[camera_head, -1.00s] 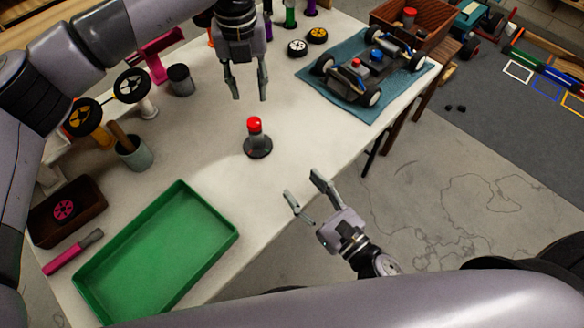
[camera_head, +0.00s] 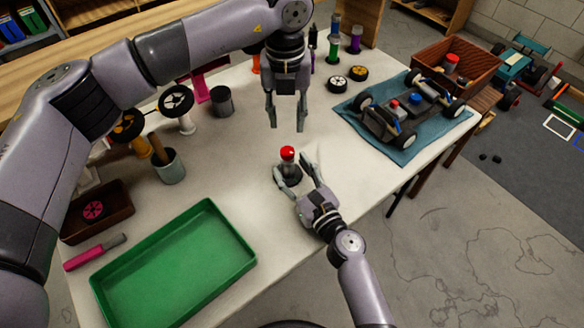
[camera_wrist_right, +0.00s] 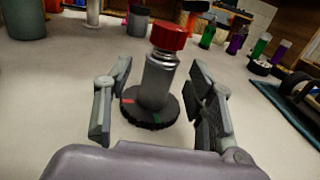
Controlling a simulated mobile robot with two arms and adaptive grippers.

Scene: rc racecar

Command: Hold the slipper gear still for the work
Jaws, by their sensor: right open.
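The slipper gear (camera_head: 288,153) stands upright on the white table, with a red cap, a grey metal shaft and a dark round base. In the right wrist view the slipper gear (camera_wrist_right: 158,82) sits between the fingers, and its base shows a red and a green mark. My right gripper (camera_head: 292,167) is open, one finger on each side of the shaft, with a visible gap on both sides in the right wrist view (camera_wrist_right: 160,72). My left gripper (camera_head: 286,122) is open and empty, pointing down above the table behind the gear.
A green tray (camera_head: 245,262) lies at the front left. A grey cup (camera_head: 170,170) with a wooden handle and a dark box (camera_head: 115,220) stand left. A car chassis (camera_head: 390,125) rests on a blue cloth (camera_head: 400,152) at right. The table around the gear is clear.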

